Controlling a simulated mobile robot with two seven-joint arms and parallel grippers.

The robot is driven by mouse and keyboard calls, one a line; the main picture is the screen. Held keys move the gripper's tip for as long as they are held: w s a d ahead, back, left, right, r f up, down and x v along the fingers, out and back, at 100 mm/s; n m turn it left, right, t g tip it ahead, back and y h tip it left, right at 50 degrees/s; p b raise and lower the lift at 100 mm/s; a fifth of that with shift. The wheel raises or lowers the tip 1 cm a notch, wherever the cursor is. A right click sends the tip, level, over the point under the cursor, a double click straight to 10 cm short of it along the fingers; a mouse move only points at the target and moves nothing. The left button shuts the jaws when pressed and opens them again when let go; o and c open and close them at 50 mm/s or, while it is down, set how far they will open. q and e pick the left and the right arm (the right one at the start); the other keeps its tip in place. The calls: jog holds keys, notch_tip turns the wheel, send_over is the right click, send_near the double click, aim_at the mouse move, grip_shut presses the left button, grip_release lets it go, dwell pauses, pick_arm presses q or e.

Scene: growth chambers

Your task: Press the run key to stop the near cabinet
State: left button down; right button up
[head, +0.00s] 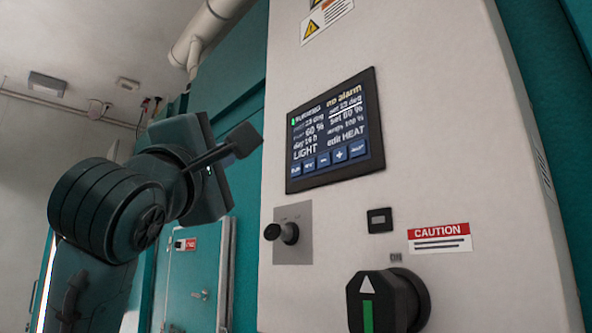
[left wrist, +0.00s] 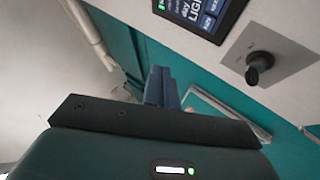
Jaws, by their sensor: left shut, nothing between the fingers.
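The near cabinet's control screen (head: 337,130) is lit on the pale front panel, with a green mark by its top-left line and "no alarm" at top right. A row of blue keys runs along its bottom. The run key (head: 296,170) appears to be the leftmost; its label is small and blurred. My left gripper (head: 246,140) is shut and empty, left of the screen and apart from it. In the left wrist view the shut fingers (left wrist: 160,88) point past the panel, with part of the screen (left wrist: 205,12) above right. My right gripper is not in view.
Below the screen are a black knob on a metal plate (head: 293,248), a small black module (head: 380,220), a caution label (head: 439,238) and a large rotary switch with a green bar (head: 388,301). A teal cabinet (head: 190,290) stands behind at left.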

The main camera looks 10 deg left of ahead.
aim_at(297, 170)
pick_arm(q)
jog(key=w+d+p, duration=0.3)
jog(key=w+d, duration=0.2)
jog(key=w, duration=0.2)
jog(key=shift+d, duration=0.2)
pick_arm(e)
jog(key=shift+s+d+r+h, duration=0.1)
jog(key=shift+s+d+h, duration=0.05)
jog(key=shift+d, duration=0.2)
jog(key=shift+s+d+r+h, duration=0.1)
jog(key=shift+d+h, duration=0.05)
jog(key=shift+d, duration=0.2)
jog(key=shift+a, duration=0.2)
pick_arm(q)
jog(key=shift+d, duration=0.1)
dwell(1.2)
jog(key=shift+w+d, duration=0.2)
jog(key=shift+w, duration=0.15)
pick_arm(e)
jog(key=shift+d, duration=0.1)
